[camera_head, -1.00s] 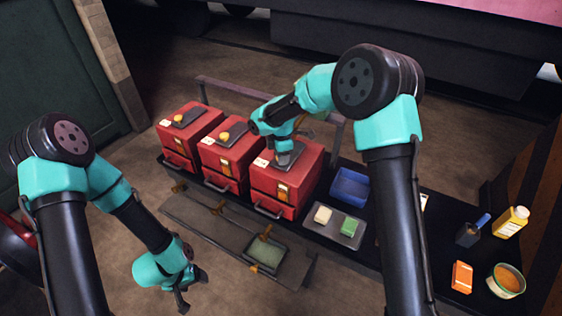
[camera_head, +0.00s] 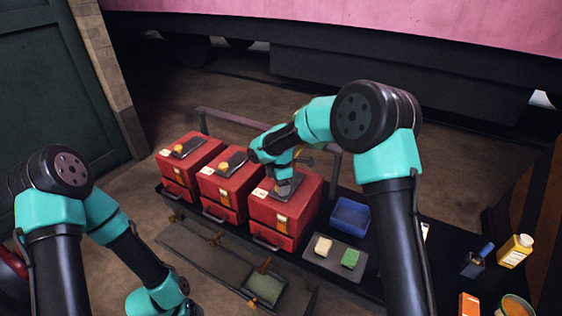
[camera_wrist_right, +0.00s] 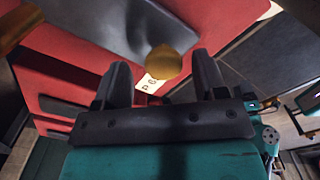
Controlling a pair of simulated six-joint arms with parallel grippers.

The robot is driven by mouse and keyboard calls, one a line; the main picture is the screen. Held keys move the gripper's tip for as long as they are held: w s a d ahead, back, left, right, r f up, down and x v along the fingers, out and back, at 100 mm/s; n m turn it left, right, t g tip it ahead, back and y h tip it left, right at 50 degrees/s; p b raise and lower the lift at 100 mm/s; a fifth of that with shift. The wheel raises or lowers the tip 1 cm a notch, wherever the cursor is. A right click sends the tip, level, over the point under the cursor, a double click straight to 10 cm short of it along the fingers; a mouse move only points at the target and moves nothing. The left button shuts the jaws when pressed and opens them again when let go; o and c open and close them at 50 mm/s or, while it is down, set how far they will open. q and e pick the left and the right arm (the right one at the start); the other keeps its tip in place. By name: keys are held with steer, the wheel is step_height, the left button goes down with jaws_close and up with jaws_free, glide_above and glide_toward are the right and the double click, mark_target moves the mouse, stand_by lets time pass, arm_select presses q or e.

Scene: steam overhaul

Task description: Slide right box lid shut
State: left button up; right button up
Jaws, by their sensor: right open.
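The right box (camera_head: 262,208) is the rightmost of three red boxes, with a dark grey lid (camera_head: 292,186) on top. My right gripper (camera_head: 285,178) is over this lid, pointing down. In the right wrist view my right gripper (camera_wrist_right: 160,78) is open, with a round brass knob (camera_wrist_right: 167,62) showing between its fingertips. The grey lid (camera_wrist_right: 150,22) and the red box top (camera_wrist_right: 85,60) lie beyond. I cannot tell whether the fingers touch the knob. My left arm hangs at the lower left, its fingers cut off by the bottom edge.
The middle red box (camera_head: 222,195) and left red box (camera_head: 178,180) have grey lids with yellow knobs. A blue bin (camera_head: 350,214) and a tray (camera_head: 330,256) with two small blocks stand right of the boxes. A yellow bottle (camera_head: 515,251) is at far right.

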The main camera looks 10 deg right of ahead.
step_height(320, 180, up, 17)
steer(key=shift+f, duration=0.15)
steer(key=shift+f, duration=0.1)
stand_by(0.4)
